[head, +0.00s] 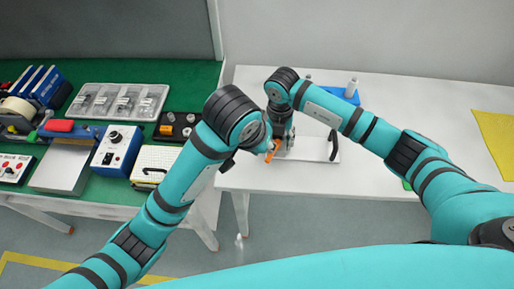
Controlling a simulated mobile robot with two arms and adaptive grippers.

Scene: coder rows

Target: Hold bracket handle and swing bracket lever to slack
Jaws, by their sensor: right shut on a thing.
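A white bracket plate (312,150) lies near the front left of the white table. A curved black piece (333,146) stands at its right side. An orange piece (273,151), apparently the lever, shows at its left side. My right gripper (278,138) points down over the plate's left part and is shut, it seems on the orange piece; the exact contact is hidden. My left gripper (260,140) is just left of it, mostly hidden behind its own wrist. Its fingers cannot be made out.
A blue holder (328,91) with a white bottle (351,87) stands behind the bracket. A yellow mat (497,140) lies at the far right. The green bench (120,200) at left carries trays, a blue control box (117,150) and tools. A gap separates bench and table.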

